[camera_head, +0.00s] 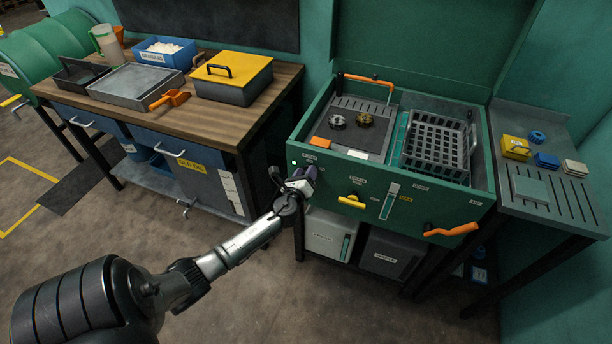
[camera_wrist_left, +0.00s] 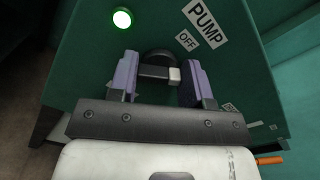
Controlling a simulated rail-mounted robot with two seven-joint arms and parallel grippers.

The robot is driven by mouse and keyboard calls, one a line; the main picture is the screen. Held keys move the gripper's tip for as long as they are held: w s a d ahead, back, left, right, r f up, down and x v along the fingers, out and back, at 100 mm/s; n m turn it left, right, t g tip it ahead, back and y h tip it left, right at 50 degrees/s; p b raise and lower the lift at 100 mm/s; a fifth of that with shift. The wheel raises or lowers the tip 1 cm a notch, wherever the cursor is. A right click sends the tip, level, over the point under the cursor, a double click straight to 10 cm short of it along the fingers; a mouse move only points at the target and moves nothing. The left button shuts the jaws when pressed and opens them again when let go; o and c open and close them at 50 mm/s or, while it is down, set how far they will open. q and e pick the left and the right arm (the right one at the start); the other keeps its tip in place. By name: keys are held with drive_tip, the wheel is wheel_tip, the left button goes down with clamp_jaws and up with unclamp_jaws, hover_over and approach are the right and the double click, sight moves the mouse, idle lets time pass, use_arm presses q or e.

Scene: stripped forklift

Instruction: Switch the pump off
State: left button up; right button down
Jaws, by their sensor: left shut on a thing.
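The pump switch (camera_wrist_left: 158,58) is a dark round knob with a pale mark on the green front panel of the wash cabinet (camera_head: 400,192). In the left wrist view the pale mark sits at the knob's right side, beside one finger. White labels reading PUMP (camera_wrist_left: 205,23) and OFF (camera_wrist_left: 187,40) are up and to the right of it. A round green lamp (camera_wrist_left: 122,19) is lit at the upper left. My left gripper (camera_head: 301,180) is at the panel's left end, its purple fingers (camera_wrist_left: 160,75) shut on the knob. In the head view the gripper hides the knob.
A yellow handle (camera_head: 351,201) and an orange lever (camera_head: 452,230) stick out of the panel to the right. A wire basket (camera_head: 437,143) sits in the cabinet. A wooden workbench (camera_head: 200,125) stands to the left, with open floor in front.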

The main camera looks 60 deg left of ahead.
use_arm(q)
drive_tip(key=shift+f+n+b, duration=0.15)
drive_tip(key=shift+n+b, duration=1.2)
drive_tip(key=shift+n, duration=4.15)
drive_tip(key=o, duration=0.6)
drive_tip(key=shift+o, duration=0.2)
drive_tip(key=shift+s, duration=0.1)
